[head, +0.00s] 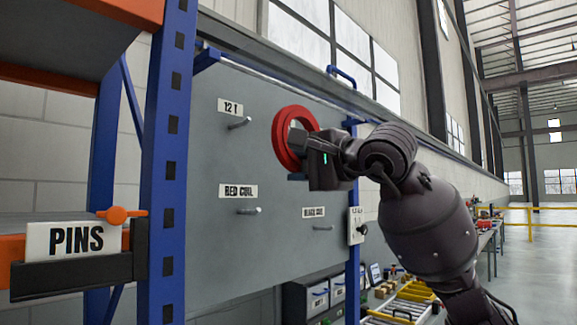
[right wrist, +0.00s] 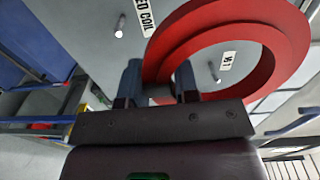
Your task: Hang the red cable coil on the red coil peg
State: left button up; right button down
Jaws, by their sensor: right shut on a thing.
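The red cable coil (head: 279,133) is a thick red ring, held upright in front of a grey panel in the head view. My right gripper (head: 298,141) is shut on its rim. In the right wrist view the coil (right wrist: 285,45) rises from between the fingers (right wrist: 158,80). The red coil peg (head: 249,211) is a short metal pin below the "RED COIL" label (head: 238,191). It lies below and left of the coil, apart from it and bare. It also shows in the right wrist view (right wrist: 119,27). My left gripper is not in view.
The grey panel (head: 200,250) also bears an upper peg (head: 240,123) and a black coil peg (head: 323,227), both bare. A blue rack post (head: 170,160) and a "PINS" bin (head: 75,240) stand at left. Dark bins (head: 300,300) sit below the panel.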

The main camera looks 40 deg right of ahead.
jog(key=w+d+f+g+b, duration=0.15)
jog(key=w+f, duration=0.25)
jog(key=f, duration=1.1)
jog(key=shift+g, duration=0.25)
jog(key=x, duration=0.7)
jog(key=r+x, duration=0.1)
jog(key=x, duration=0.2)
jog(key=shift+w, duration=0.25)
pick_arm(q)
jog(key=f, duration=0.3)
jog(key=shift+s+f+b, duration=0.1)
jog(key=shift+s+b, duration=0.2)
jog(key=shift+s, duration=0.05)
pick_arm(e)
jog(key=shift+w, duration=0.1)
dwell(0.3)
jog(key=c, duration=0.8)
grip_release()
